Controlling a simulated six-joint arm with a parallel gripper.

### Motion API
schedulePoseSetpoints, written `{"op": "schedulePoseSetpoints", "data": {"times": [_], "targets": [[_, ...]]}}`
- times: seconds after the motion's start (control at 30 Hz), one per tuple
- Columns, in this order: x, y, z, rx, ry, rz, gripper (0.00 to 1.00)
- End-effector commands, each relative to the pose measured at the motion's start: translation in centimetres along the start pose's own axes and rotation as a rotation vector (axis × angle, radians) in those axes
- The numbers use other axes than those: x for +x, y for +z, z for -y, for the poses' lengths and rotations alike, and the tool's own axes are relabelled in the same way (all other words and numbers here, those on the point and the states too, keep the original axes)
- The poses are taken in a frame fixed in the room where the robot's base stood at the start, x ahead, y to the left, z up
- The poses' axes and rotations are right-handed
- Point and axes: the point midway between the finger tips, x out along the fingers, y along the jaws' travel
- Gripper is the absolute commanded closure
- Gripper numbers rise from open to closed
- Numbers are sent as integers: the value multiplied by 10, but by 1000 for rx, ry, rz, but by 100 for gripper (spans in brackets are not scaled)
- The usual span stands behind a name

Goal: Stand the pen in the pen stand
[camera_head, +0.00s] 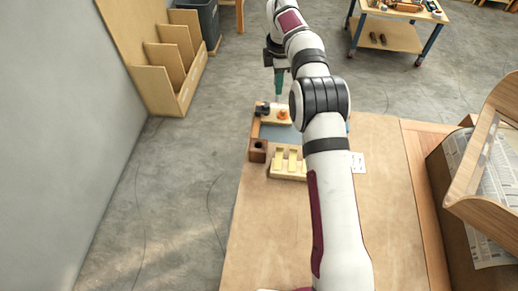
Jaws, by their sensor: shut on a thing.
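My gripper (278,64) is at the far end of the table, partly hidden by my own arm. It is shut on a teal pen (279,83), which hangs upright below it with a paler lower end. The pen is above the far-left part of the table, over or behind the small tray area; its exact height is hard to tell. A small brown block with a dark opening (257,151), which looks like the pen stand, sits at the table's left edge, nearer to the camera than the pen. It appears apart from the pen.
A light wooden slotted holder (288,165) stands right of the brown block. A small board with dark and orange items (275,115) lies behind, beside a blue-grey mat (280,133). A white paper (358,162) lies right of my arm. The near tabletop (270,235) is clear.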

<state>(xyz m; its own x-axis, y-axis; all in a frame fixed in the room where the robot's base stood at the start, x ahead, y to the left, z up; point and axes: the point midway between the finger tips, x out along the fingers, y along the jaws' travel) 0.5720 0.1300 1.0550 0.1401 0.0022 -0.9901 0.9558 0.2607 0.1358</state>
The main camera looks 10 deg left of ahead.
Motion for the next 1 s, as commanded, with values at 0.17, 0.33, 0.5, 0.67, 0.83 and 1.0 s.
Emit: {"op": "schedulePoseSetpoints", "data": {"times": [0.17, 0.33, 0.5, 0.67, 0.83, 1.0], "targets": [[-13, -13, 13, -2, -17, -8, 100], [-42, -47, 62, -4, -76, -27, 100], [-60, -68, 110, -2, -123, -36, 100], [-56, -72, 124, 1, -137, -37, 100], [-38, -72, 126, 1, -138, -37, 100], [-26, -73, 128, 1, -138, -37, 100]]}}
